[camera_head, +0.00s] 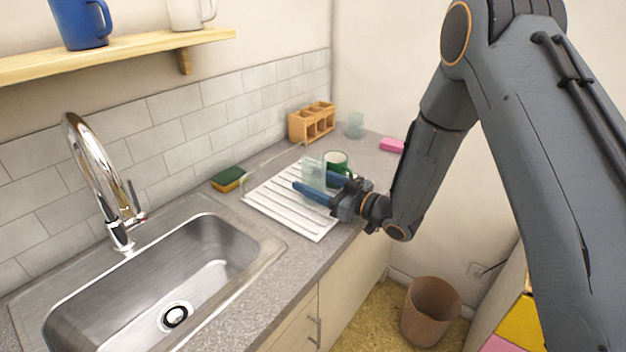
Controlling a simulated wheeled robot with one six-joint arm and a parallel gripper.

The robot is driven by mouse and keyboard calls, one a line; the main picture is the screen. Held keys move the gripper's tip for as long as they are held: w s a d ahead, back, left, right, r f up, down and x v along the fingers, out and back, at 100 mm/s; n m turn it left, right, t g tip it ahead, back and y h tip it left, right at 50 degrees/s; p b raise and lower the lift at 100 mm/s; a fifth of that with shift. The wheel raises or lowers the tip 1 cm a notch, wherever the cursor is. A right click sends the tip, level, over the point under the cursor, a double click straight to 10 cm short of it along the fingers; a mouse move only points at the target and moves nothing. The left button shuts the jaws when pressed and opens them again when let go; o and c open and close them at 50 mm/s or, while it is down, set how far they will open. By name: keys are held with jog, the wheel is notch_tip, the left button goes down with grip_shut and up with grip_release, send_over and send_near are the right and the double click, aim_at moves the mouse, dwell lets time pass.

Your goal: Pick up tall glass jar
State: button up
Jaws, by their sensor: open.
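A tall clear glass jar (308,164) stands upright on the white ridged drying board (275,207), on the counter right of the sink. My gripper (305,186) reaches in from the right at a low height, with two blue fingers pointing left. The fingers are open, and the jar appears between or just beside them. I cannot tell whether either finger touches it. The near finger hides the jar's lower part.
A green and white mug (337,163) stands close behind my gripper. A sponge (229,179) lies left of the board. A wooden rack (312,122), a small glass (355,125) and a pink block (391,145) are farther back. The sink (160,290) has a tall faucet (95,180).

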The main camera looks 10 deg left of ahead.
jog(key=c, duration=0.9)
jog(key=shift+c, duration=1)
jog(key=shift+r, duration=0.15)
